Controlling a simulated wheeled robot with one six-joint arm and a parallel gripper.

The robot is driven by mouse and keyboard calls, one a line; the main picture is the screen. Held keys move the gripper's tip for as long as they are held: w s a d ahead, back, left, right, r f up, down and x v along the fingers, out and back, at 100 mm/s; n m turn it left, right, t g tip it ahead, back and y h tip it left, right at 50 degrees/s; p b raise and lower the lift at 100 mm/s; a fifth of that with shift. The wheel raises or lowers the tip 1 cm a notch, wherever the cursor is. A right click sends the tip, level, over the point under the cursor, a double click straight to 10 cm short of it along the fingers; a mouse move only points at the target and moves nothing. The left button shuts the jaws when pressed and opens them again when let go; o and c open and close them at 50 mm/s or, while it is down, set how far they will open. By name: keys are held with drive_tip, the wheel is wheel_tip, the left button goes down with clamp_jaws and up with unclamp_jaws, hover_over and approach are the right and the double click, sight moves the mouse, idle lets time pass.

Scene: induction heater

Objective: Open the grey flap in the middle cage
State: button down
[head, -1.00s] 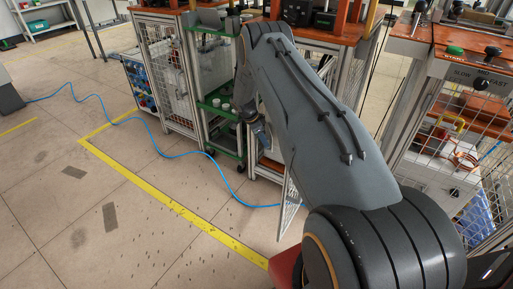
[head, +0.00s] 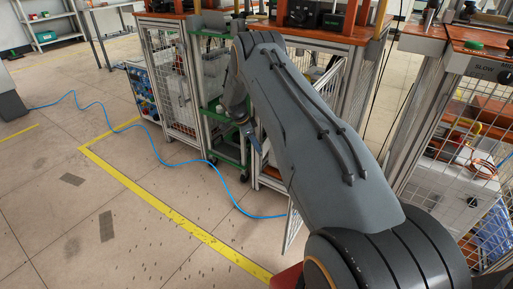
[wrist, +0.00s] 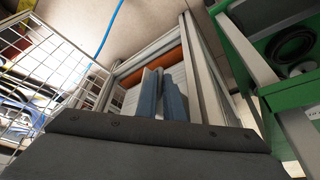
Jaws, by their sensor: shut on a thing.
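The middle cage stands behind my arm in the head view; its aluminium post (head: 348,95) shows right of the arm. Its wire-mesh door (head: 292,228) stands swung out, and also shows at the left in the wrist view (wrist: 42,75). My gripper (head: 256,142) is low at the cage front, between the green rack and the arm. In the wrist view the blue-grey fingers (wrist: 161,80) are close together on a thin grey piece, mostly hidden between them. A pale grey panel (wrist: 122,97) lies behind the fingers, below an orange edge (wrist: 168,66). I cannot tell whether the held piece is the grey flap.
The green rack (head: 222,152) stands close left of my gripper; it fills the right of the wrist view (wrist: 250,60). Another cage (head: 180,85) is further left. A blue cable (head: 188,160) crosses the floor. The floor at front left is free.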

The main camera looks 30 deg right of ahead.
drive_tip(key=shift+w+d+r, duration=0.2)
drive_tip(key=shift+d, duration=0.25)
drive_tip(key=c, duration=1.9)
unclamp_jaws()
drive_tip(key=shift+d, duration=0.2)
drive_tip(key=shift+a, duration=0.2)
drive_tip(key=shift+a+f, duration=0.1)
drive_tip(key=shift+a, duration=0.2)
drive_tip(key=p+v, duration=0.1)
drive_tip(key=v, duration=0.6)
drive_tip(key=shift+r, duration=0.35)
drive_tip(key=shift+a, duration=0.25)
